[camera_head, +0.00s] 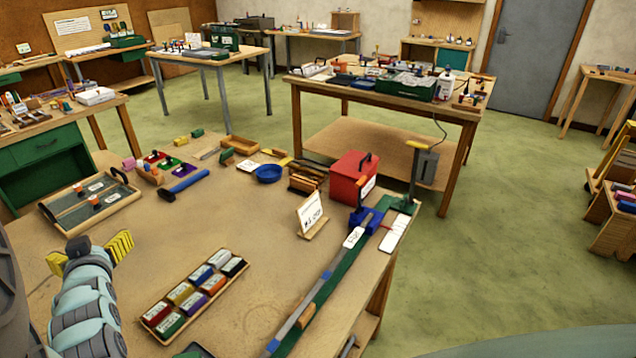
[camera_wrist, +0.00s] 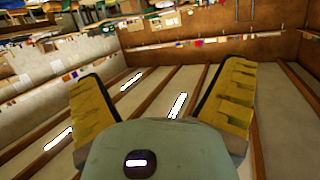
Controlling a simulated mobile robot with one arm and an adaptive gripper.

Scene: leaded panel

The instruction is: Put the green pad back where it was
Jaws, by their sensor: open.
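A wooden tray (camera_head: 238,283) on the near bench holds several labelled coloured blocks in two rows. The one at its near left corner is a green block (camera_head: 170,323). Farther back, a small wooden holder (camera_head: 150,176) carries coloured pieces, and one of them is a green pad-like piece (camera_head: 169,161). I cannot tell which of these is the green pad. My gripper (camera_head: 92,254) is open, its yellow fingers apart, over the left part of the bench, left of and apart from the tray. The wrist view also shows my gripper (camera_wrist: 165,95) open with nothing between its fingers.
A grey tray (camera_head: 66,217) with handles lies behind my gripper. A sign (camera_head: 310,213), a red box (camera_head: 352,178) and a long green-and-grey strip (camera_head: 325,285) stand along the right side. The middle of the bench is clear. The wrist view shows beams and bright strips.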

